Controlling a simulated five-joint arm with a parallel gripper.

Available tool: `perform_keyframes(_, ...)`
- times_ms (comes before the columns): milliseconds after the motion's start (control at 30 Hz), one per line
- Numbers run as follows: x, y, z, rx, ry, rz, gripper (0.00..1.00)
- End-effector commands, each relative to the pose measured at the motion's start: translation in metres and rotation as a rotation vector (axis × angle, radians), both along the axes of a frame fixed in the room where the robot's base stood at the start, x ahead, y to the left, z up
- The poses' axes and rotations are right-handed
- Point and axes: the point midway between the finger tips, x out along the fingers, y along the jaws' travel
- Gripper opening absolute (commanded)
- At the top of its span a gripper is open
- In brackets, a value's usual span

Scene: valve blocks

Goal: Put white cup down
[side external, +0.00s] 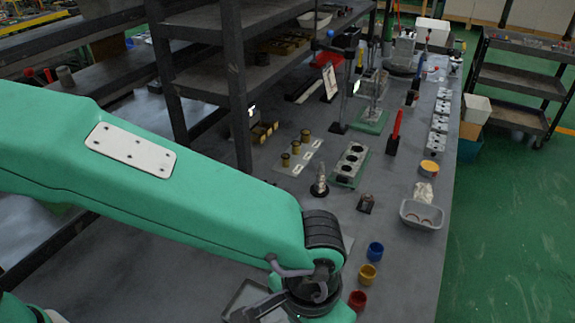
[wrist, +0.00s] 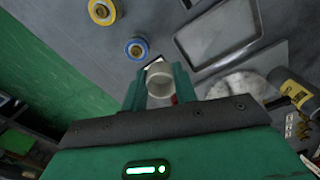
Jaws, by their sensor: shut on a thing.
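In the wrist view my gripper (wrist: 159,72) is shut on the white cup (wrist: 160,82), which sits between the two green fingers with its round rim facing the camera. The side external view does not show the cup or the fingertips; my arm covers that part. How far the cup is above the table is hard to tell.
A blue cup (side external: 375,251), a yellow cup (side external: 367,274) and a red cup (side external: 357,300) stand in a row on the grey table (side external: 405,262). A shallow grey tray (wrist: 222,36) lies beside my gripper. A grey bin (side external: 422,215) stands near the table's right edge.

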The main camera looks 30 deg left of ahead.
Motion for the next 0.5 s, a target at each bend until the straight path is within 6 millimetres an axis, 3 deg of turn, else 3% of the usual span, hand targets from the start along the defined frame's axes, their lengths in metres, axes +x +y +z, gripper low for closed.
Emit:
perform_keyframes(167,0.017,0.004,-0.011,0.003,0.001,0.004,0.07)
perform_keyframes(500,0.070,0.014,-0.043,0.002,0.001,0.004,0.07)
